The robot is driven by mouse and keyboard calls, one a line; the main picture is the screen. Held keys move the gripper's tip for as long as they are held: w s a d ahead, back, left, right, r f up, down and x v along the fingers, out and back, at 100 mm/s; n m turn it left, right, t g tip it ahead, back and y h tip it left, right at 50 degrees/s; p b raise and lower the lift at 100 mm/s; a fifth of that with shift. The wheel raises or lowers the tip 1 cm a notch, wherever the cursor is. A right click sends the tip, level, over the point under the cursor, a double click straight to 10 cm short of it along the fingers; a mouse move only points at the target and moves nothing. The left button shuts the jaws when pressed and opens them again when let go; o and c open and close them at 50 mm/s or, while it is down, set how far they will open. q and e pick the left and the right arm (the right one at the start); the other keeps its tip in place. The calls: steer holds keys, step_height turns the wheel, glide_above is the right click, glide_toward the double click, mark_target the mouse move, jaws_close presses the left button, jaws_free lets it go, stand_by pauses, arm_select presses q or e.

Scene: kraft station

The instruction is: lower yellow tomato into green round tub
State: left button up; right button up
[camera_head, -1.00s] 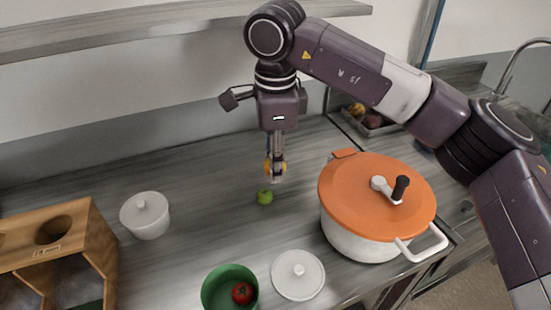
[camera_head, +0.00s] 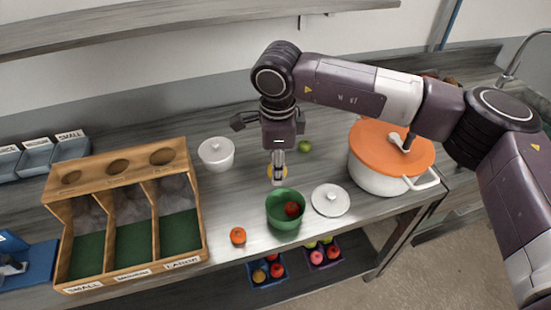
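My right gripper (camera_head: 277,180) points down and is shut on the yellow tomato (camera_head: 270,171), which shows at the sides of the fingers and is otherwise hidden by them. The gripper and tomato appear just behind and above the far rim of the green round tub (camera_head: 285,223) in the picture. Exact height above the counter is hard to tell. The tub stands open on the counter with a red tomato (camera_head: 292,209) in it. My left gripper is not in view.
A white lid (camera_head: 330,200) lies right of the tub; an orange-lidded pot (camera_head: 378,179) stands beyond. A green tomato (camera_head: 305,146) lies behind. Crates (camera_head: 268,279) sit below the counter.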

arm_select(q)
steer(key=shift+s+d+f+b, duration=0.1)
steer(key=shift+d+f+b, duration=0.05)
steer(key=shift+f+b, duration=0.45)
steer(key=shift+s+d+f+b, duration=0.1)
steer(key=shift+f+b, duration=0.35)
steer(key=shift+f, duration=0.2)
arm_select(e)
step_height(320, 180, down, 9)
steer(key=shift+w+f, duration=0.15)
steer(key=shift+w, duration=0.05)
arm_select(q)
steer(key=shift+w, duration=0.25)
arm_select(e)
steer(key=shift+d, duration=0.1)
arm_select(q)
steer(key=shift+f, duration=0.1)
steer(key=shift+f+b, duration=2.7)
steer(key=shift+b, duration=0.1)
arm_select(e)
steer(key=shift+f, duration=2.75)
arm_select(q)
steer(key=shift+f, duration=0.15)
arm_select(e)
steer(key=shift+f, duration=0.15)
steer(key=o, duration=1.1)
steer(key=shift+s, duration=0.1)
